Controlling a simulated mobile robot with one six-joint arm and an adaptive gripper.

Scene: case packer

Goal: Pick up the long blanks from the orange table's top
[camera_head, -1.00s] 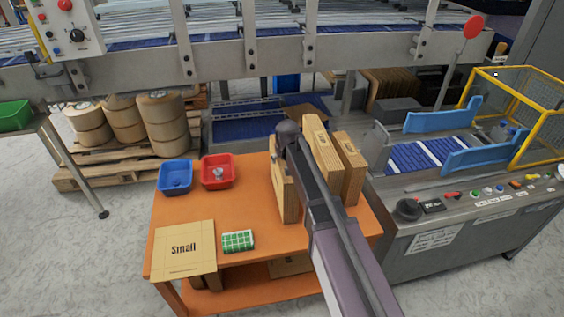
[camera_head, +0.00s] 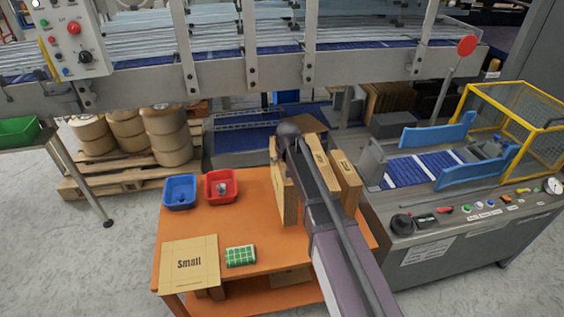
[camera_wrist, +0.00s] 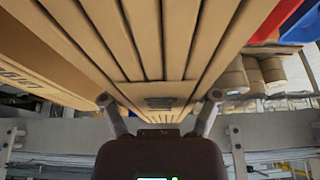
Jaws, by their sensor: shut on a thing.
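My gripper (camera_wrist: 160,103) is shut on a stack of tan long blanks (camera_wrist: 150,40), several boards side by side between its two fingers in the wrist view. In the head view this stack (camera_head: 288,205) stands upright at the left of the upright cardboard on the orange table (camera_head: 240,200). My arm hides part of it and the fingers there. Its lower end looks close to the table top; I cannot tell the gap. Two more upright cardboard stacks stand just right of it, a middle one (camera_head: 325,170) partly behind my arm and a right one (camera_head: 347,183).
A blue bin (camera_head: 180,191), a red bin (camera_head: 221,186), a flat sheet marked "Small" (camera_head: 190,278) and a green-and-white block (camera_head: 240,256) occupy the table's left part. The grey machine (camera_head: 430,235) stands close on the right. A conveyor frame (camera_head: 220,78) runs behind.

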